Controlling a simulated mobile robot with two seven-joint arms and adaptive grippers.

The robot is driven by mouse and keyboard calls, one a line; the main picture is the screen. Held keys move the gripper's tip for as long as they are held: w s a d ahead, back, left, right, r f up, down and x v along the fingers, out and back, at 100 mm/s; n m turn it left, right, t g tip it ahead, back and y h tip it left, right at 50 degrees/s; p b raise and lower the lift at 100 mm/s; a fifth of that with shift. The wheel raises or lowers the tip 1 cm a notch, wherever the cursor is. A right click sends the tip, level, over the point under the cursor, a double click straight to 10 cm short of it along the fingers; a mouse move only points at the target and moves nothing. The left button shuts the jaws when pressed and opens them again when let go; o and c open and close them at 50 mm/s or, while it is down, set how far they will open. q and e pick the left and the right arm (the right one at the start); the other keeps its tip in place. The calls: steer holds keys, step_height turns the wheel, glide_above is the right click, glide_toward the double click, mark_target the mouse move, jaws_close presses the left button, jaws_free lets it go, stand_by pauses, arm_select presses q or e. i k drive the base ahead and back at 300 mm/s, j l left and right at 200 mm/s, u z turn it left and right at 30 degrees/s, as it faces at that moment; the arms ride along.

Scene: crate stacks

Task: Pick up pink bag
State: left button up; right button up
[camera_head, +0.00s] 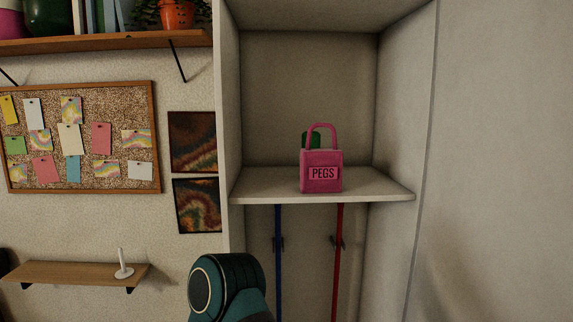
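The pink bag (321,184) stands upright on a pale shelf (250,187) inside a tall open cabinet. It has a "PEGS" label on its front and a pink loop handle standing up. Something green (313,138) shows behind the handle; whether it is in or behind the bag I cannot tell. A teal part of my own arm shows at the bottom, below and left of the bag and apart from it. Neither of my grippers is in view.
A blue pole (278,265) and a red pole (337,265) stand under the shelf. Cabinet walls (228,110) close in both sides. Left are a corkboard (84,137), a plant shelf (110,42) and a low shelf (70,272). Shelf space beside the bag is clear.

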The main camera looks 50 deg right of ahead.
mark_target(321, 170)
steer(key=i+j+z, duration=0.1)
steer(key=i+z, duration=0.2)
steer(key=i, duration=0.25)
steer(key=i+j+z, duration=0.25)
steer(key=i, duration=0.25)
steer(key=z, duration=1.6)
